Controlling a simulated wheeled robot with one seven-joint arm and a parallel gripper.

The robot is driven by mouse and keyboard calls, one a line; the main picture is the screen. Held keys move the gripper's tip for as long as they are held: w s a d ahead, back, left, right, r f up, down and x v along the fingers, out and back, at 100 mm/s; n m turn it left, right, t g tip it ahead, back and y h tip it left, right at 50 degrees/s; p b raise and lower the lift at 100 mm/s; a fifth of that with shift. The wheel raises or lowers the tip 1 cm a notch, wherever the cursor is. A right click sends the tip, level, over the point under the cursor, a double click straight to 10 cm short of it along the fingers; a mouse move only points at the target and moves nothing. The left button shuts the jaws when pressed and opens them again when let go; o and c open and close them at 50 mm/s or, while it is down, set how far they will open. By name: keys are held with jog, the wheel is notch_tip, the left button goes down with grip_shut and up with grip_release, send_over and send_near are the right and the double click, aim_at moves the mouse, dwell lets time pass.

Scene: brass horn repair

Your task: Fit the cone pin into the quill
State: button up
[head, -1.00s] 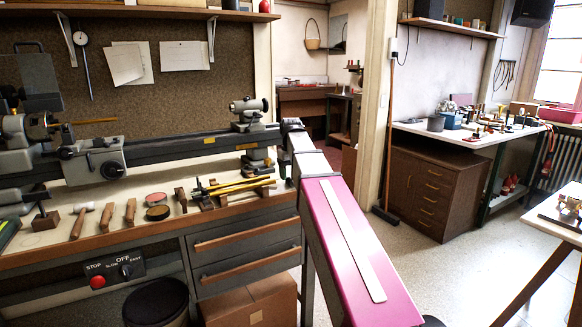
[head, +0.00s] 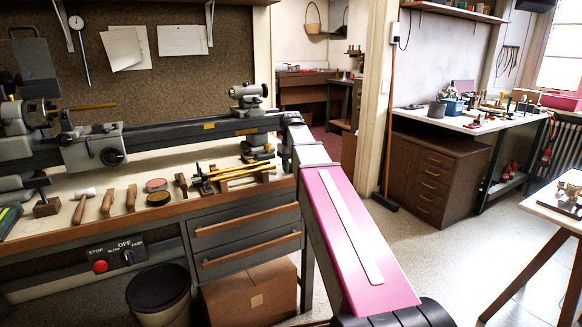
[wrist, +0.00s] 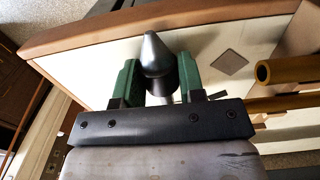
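The cone pin (wrist: 158,68), a dark grey pointed piece, sits between the green fingers of my gripper (wrist: 158,80) in the wrist view. The fingers press on its sides and its pointed end faces away from the gripper. In the head view my pink arm reaches toward the lathe, and the gripper cannot be made out at its far end. The lathe's tailstock (head: 248,96) stands at the right end of the bed. I cannot clearly make out the quill in either view.
The wrist view shows the pale bench top (wrist: 100,55) with a wooden edge, and brass tubes (wrist: 283,70) close by at right. In the head view, rods lie on a wooden rack (head: 235,174) below the tailstock. Hand tools lie left of it. A bin (head: 160,300) stands below.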

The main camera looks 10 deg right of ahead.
jog(key=shift+r, duration=2.75)
jog(key=shift+s+f, duration=0.1)
